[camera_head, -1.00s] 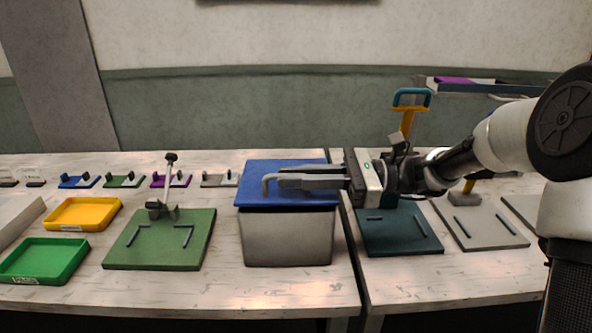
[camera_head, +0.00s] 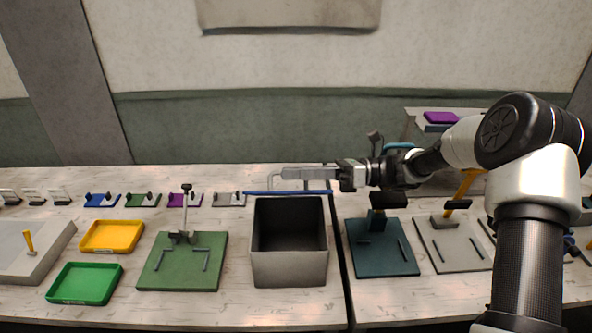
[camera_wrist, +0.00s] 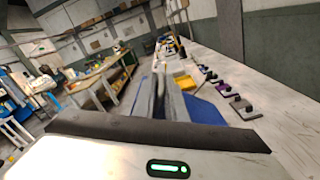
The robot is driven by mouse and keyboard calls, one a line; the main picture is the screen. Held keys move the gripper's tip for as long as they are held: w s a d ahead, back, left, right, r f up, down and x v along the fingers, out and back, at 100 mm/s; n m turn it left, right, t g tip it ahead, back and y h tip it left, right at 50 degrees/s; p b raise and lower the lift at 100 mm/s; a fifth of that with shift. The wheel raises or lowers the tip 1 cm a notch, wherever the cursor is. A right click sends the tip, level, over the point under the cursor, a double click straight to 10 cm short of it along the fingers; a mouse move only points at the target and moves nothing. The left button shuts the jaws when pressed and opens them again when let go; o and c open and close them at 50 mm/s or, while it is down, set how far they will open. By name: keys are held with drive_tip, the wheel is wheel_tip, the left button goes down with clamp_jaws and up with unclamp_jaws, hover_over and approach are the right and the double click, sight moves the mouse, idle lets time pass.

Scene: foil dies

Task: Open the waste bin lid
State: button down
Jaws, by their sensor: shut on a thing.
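The waste bin (camera_head: 289,268) is a grey box on the table, and its dark inside shows from above. Its blue lid (camera_head: 290,193) is swung up and seen nearly edge-on at the bin's back rim. The lid's thin grey handle (camera_head: 274,180) stands at the lid's far side. My gripper (camera_head: 287,173) reaches in from the right and is shut on the handle; the fingers partly hide the grip.
A green fixture board (camera_head: 160,270) with an upright clamp stands left of the bin, and a dark teal board (camera_head: 385,262) stands to the right. Yellow (camera_head: 112,236) and green (camera_head: 85,283) trays lie farther left. Small coloured holders line the back.

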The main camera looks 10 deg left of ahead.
drive_tip(key=shift+w+r, duration=0.25)
drive_tip(key=shift+w, duration=0.2)
drive_tip(key=c, duration=1.8)
unclamp_jaws()
drive_tip(key=shift+w+f, duration=0.1)
drive_tip(key=shift+w, duration=0.05)
drive_tip(key=shift+c, duration=0.2)
wheel_tip(320, 180, up, 10)
